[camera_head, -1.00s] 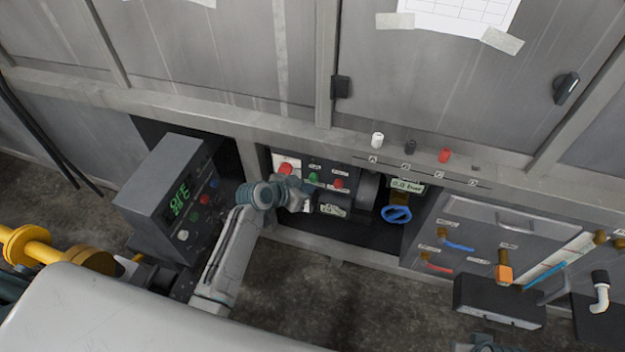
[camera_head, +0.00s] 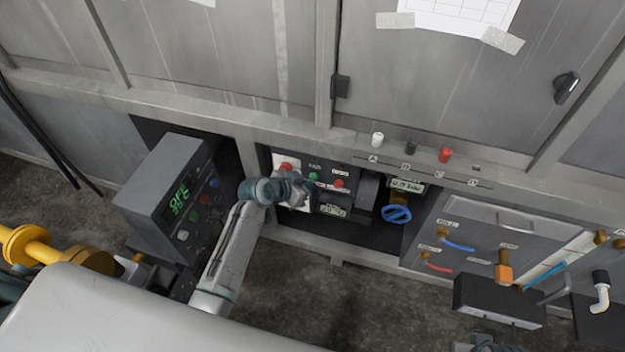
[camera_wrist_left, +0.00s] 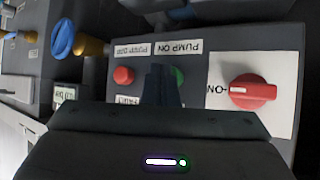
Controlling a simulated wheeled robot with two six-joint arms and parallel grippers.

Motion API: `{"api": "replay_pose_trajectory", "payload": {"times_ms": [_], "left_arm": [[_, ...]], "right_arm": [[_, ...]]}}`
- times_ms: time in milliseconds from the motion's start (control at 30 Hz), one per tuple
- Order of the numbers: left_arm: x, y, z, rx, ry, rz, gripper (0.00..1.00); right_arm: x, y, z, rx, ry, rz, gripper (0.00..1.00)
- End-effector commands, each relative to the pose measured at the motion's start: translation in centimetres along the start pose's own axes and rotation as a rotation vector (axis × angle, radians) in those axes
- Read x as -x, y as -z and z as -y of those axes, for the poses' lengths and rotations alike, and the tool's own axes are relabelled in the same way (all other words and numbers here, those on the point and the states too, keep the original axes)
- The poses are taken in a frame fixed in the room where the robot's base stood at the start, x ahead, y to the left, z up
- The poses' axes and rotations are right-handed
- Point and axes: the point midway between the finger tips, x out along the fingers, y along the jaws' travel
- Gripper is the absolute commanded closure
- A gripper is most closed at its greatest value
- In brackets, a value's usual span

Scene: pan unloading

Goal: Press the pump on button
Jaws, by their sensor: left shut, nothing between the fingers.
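The control panel (camera_head: 324,168) has a green button (camera_head: 313,176) and a red button (camera_head: 339,183) side by side. In the left wrist view, the picture is upside down. The green button (camera_wrist_left: 179,78) is by the PUMP ON label (camera_wrist_left: 178,48), and the red button (camera_wrist_left: 124,75) by the PUMP OFF label (camera_wrist_left: 132,50). My left gripper (camera_head: 308,190) is shut and empty, close in front of the panel. Its fingers (camera_wrist_left: 164,82) partly cover the green button in the wrist view. I cannot tell whether they touch it.
A red rotary knob (camera_wrist_left: 252,91) on a white plate is beside the buttons. A blue valve wheel (camera_head: 397,214) is right of the panel. A grey box with an OFF display (camera_head: 180,195) stands left of my arm. A frame ledge (camera_head: 300,133) runs above.

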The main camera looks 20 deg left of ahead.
Motion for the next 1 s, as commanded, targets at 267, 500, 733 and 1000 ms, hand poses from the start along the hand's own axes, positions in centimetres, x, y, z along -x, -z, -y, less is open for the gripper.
{"api": "replay_pose_trajectory", "payload": {"times_ms": [267,500,733,1000], "left_arm": [[-0.3,0.2,0.2,0.000,0.000,-0.001,1.00],[-0.3,0.3,0.3,0.000,0.000,-0.001,1.00],[-0.3,0.3,0.2,0.000,0.000,-0.001,1.00],[0.7,-0.2,-0.4,0.000,0.001,-0.001,1.00]], "right_arm": [[-0.1,0.0,0.0,0.000,0.000,0.000,1.00],[-0.1,0.0,0.0,0.000,0.000,0.000,1.00],[-0.1,-0.1,-0.1,0.002,-0.001,0.001,1.00],[0.7,0.2,-0.1,0.001,0.000,0.000,1.00]]}}
